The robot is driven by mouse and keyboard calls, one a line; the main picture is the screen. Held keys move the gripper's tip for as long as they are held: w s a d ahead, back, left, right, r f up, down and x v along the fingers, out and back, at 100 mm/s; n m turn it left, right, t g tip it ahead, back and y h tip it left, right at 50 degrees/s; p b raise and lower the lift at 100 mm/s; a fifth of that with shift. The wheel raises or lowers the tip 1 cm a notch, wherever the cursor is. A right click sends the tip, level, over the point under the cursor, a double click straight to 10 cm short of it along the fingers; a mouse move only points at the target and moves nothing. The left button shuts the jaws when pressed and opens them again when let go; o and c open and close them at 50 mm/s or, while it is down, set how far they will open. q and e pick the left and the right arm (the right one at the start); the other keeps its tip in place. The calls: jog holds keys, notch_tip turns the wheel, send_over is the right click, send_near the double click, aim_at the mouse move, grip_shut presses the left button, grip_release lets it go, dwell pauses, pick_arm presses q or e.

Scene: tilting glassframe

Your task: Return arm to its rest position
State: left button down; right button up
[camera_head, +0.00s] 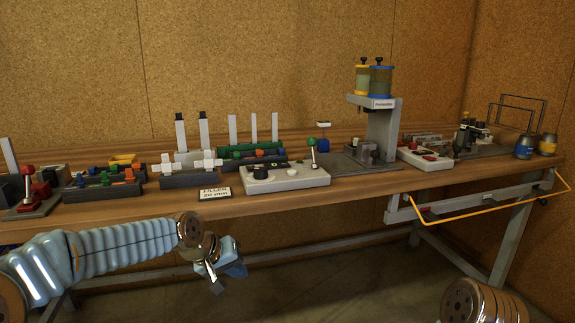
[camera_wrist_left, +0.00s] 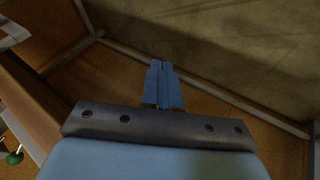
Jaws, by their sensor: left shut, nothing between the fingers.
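My left arm comes in from the lower left in the head view. My left gripper (camera_head: 217,286) hangs below and in front of the bench's front edge, pointing down and apart from everything. In the left wrist view the left gripper (camera_wrist_left: 163,66) shows its two blue fingers side by side, shut with nothing between them, above the floor. Part of my right arm (camera_head: 483,302) shows at the bottom right of the head view; its gripper is out of view.
A wooden bench (camera_head: 350,190) bears a grey control box (camera_head: 290,180) with a green-knobbed lever, a stand with two canisters (camera_head: 375,80), and a label plate (camera_head: 215,193). An orange bar (camera_head: 490,212) sticks out at the bench's right front. The floor before the bench looks clear.

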pick_arm(q)
jog(key=s+d+f+g, duration=0.1)
jog(key=s+f, duration=0.1)
jog(key=f, duration=0.6)
jog(key=s+f+g, duration=0.1)
jog(key=s+f, duration=0.1)
jog(key=f, duration=0.6)
jog(key=s+f+g, duration=0.2)
jog(key=s+f, duration=2)
jog(key=s, duration=0.1)
jog(key=shift+s+g+y, duration=0.4)
